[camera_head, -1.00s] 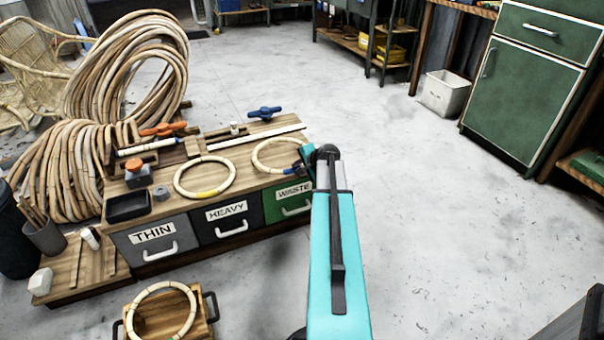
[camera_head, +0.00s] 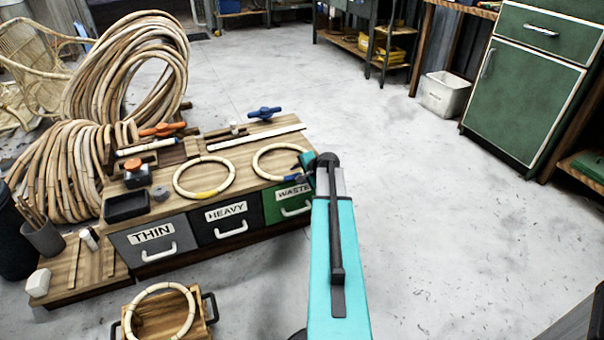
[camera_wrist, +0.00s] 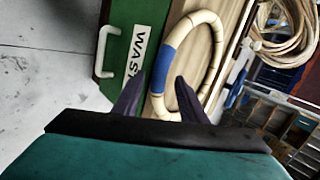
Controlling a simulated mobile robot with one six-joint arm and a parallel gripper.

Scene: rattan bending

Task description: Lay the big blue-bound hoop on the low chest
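The blue-bound hoop (camera_head: 262,172) is a pale rattan ring over the right end of the low chest's wooden top (camera_head: 237,160), near the front edge above the WASTE drawer. It looks flat there; whether it fully touches the top is hard to tell. Its blue binding (camera_wrist: 170,60) shows large in the wrist view. My gripper (camera_wrist: 160,82) is at the hoop's near side, its two dark fingers spread on either side of the rim, with visible gaps. In the head view my gripper (camera_head: 303,168) is partly hidden by my arm.
A yellow-bound hoop (camera_head: 178,187) lies left of it on the chest. A third hoop (camera_head: 134,308) rests on a wooden tray (camera_head: 146,321) in front. A blue tool (camera_head: 264,113), an orange-lidded jar (camera_head: 137,174) and a black tray (camera_head: 126,206) also occupy the top. Floor at right is clear.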

